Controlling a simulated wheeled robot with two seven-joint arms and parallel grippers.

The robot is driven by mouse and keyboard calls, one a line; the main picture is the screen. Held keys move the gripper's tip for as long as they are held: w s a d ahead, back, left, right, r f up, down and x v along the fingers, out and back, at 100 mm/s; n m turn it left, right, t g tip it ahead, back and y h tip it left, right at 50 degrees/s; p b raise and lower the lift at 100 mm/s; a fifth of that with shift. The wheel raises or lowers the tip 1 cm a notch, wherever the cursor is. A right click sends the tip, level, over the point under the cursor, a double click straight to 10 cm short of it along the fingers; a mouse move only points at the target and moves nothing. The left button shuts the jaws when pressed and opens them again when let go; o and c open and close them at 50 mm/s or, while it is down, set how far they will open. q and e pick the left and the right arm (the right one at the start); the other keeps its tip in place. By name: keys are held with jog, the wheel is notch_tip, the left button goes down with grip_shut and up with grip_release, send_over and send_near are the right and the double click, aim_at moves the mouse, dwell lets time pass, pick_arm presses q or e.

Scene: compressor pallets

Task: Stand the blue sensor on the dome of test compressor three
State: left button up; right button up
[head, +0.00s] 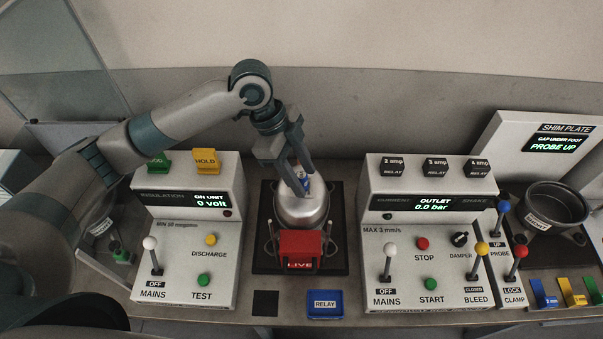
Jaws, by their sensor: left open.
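The silver domed compressor (302,212) stands on a dark pallet (341,262) in the middle of the bench. No number shows on it. A small blue sensor (303,180) is at the top of the dome and looks upright. My left gripper (302,183) reaches down from above with its fingers open on either side of the sensor. The fingers hide part of the sensor, and I cannot tell whether they touch it. My right gripper is not in view.
A red LIVE block (300,246) stands in front of the compressor. A left console (188,258) and a right console (428,245) with upright levers flank it. A blue RELAY tray (325,304) lies in front. A dark bin (556,206) stands at the right.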

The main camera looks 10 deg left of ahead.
pick_arm(q)
jog(key=b+v, duration=0.3)
jog(key=v, duration=0.9)
jog(key=shift+b, duration=0.4)
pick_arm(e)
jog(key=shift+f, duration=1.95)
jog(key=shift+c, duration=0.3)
